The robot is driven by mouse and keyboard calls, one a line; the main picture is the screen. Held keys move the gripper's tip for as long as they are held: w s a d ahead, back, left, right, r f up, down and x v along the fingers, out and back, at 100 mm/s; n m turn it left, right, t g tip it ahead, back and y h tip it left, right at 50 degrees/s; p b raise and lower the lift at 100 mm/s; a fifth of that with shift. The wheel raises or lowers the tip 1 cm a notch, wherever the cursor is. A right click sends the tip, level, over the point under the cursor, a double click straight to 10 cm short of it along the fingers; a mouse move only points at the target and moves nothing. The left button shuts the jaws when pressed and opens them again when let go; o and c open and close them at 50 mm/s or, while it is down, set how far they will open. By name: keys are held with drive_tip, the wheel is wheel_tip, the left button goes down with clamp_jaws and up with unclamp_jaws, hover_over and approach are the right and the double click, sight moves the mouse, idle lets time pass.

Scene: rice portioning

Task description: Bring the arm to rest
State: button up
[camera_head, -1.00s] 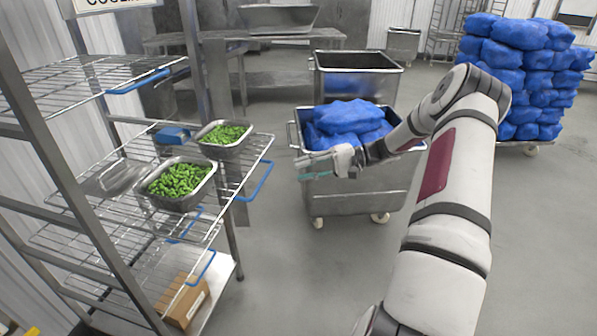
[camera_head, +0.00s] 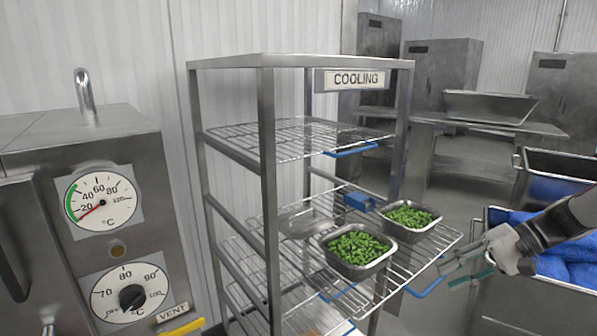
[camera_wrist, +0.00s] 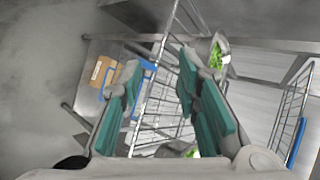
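My gripper (camera_head: 478,262) is at the right of the head view, just right of the cooling rack's shelf edge. In the wrist view its two teal-padded fingers (camera_wrist: 160,100) stand apart with nothing between them, the rack showing through the gap. My forearm comes in from the right edge. Two metal pans of green vegetables, the nearer pan (camera_head: 358,268) and the farther pan (camera_head: 438,226), sit on a wire shelf of the rack. A green-filled pan (camera_wrist: 226,62) also shows in the wrist view.
The cooling rack (camera_head: 264,190) has wire shelves, blue handles and a small blue box (camera_head: 359,202). A metal cabinet (camera_head: 140,170) with dials is at left. A metal bin (camera_head: 545,290) with blue bags stands under my arm. Grey floor lies between rack and bin.

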drive_tip(key=s+a+r+n+g+h, duration=0.1)
drive_tip(key=s+a+r+n+h, duration=0.2)
drive_tip(key=s+a+r+h, duration=0.6)
drive_tip(key=s+a+r+t, duration=0.2)
drive_tip(key=s+a, duration=0.1)
drive_tip(key=s, duration=0.4)
drive_tip(key=s+a+r+n+t+h, duration=0.1)
drive_tip(key=s+a+r+t, duration=0.1)
drive_tip(key=s, duration=0.5)
drive_tip(key=shift+s+a+r, duration=0.2)
drive_tip(key=shift+a+r, duration=0.05)
drive_tip(key=shift+a, duration=0.15)
